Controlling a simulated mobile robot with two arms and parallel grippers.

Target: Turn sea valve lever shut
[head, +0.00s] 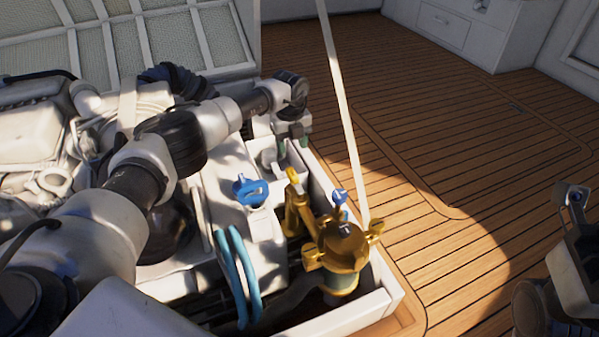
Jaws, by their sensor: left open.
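The brass sea valve (297,212) stands upright in the open hatch, left of a brass strainer. Its yellow lever (293,175) shows at the top of the valve; its exact angle is hard to tell from here. My left gripper (292,146) is open and points down, just above and behind the lever in the picture. I see no contact between the fingers and the lever. Whether anything is between the fingers is too small to tell. My right gripper's fingers do not show; only part of my right arm is at the right edge.
The brass strainer (342,250) has a blue wing knob on top. A blue handle (250,191) and blue hoses (238,275) are left of the valve. A pale strut (343,110) rises from the hatch edge. The engine fills the left. The plank deck (450,150) is clear.

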